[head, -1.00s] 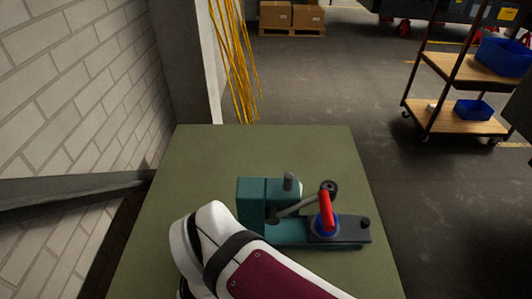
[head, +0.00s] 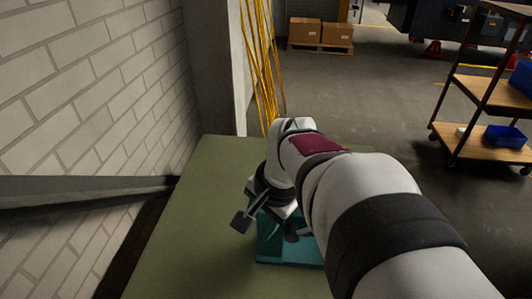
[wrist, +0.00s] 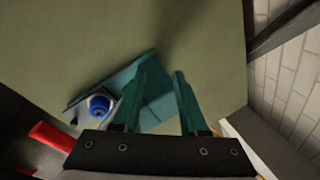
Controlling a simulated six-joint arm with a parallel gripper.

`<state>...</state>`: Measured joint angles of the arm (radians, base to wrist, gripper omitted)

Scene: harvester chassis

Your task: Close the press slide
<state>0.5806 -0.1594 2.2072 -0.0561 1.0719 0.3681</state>
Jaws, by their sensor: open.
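The teal press (head: 272,246) stands on the green table. In the head view my arm covers most of it, and only part of its teal side and base shows. In the wrist view its teal base (wrist: 160,105) lies behind my fingers, with a blue round part (wrist: 99,106) and a red handle (wrist: 50,136) to the left. My gripper (wrist: 165,68) is open, with its two fingers apart over the press and nothing seen held between them. I cannot tell whether a finger touches the press. The position of the slide is hidden.
The green table top (head: 185,240) is clear on the left. A brick wall (head: 110,100) and a grey rail (head: 90,190) stand at the left. Yellow rods (head: 262,65) lean behind the table. A shelf cart (head: 490,95) stands at the far right, on open floor.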

